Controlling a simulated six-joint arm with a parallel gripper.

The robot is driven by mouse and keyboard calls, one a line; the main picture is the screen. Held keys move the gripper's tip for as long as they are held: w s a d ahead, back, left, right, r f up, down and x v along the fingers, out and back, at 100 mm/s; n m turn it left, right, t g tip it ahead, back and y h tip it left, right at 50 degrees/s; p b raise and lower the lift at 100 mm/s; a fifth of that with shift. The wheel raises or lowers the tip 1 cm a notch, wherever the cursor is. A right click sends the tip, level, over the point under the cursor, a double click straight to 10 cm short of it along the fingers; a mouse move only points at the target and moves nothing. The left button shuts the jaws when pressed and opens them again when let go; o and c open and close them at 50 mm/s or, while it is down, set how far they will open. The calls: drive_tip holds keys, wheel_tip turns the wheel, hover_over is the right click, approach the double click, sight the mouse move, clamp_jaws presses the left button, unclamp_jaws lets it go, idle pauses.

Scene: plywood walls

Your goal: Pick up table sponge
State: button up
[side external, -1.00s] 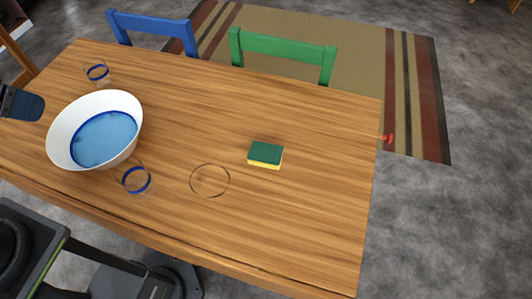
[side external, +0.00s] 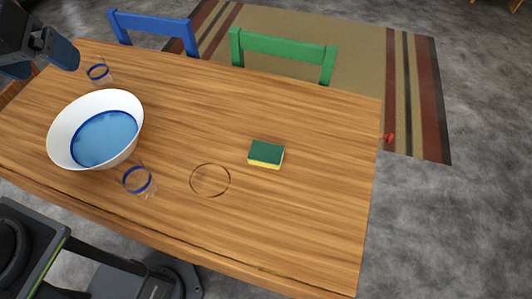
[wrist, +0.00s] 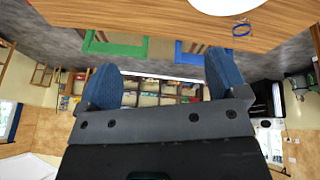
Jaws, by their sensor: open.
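The table sponge (side external: 266,154), green on top and yellow below, lies flat on the wooden table right of centre in the side view. My gripper (side external: 62,52) is at the upper left of the side view, above the table's far left corner and far from the sponge. In the wrist view my gripper (wrist: 163,88) shows two blue fingers spread wide with nothing between them. The sponge is not seen in the wrist view.
A white bowl (side external: 62,121) with a blue inside stands at the table's left. One blue-banded glass (side external: 98,72) is behind it and another (side external: 137,180) in front. A clear round item (side external: 210,180) lies left of the sponge. Blue (side external: 152,22) and green (side external: 283,46) chairs line the far edge.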

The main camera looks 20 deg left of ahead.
drive_tip(key=w+d+n+g, duration=0.1)
drive_tip(key=w+d+n, duration=0.25)
drive_tip(key=w, duration=0.25)
drive_tip(key=n+g, duration=0.4)
drive_tip(key=n, duration=0.8)
hover_over(266, 152)
drive_tip(key=shift+y, duration=0.3)
wheel_tip(266, 152, down, 30)
drive_tip(key=shift+f, duration=3.15)
drive_tip(key=c, duration=1)
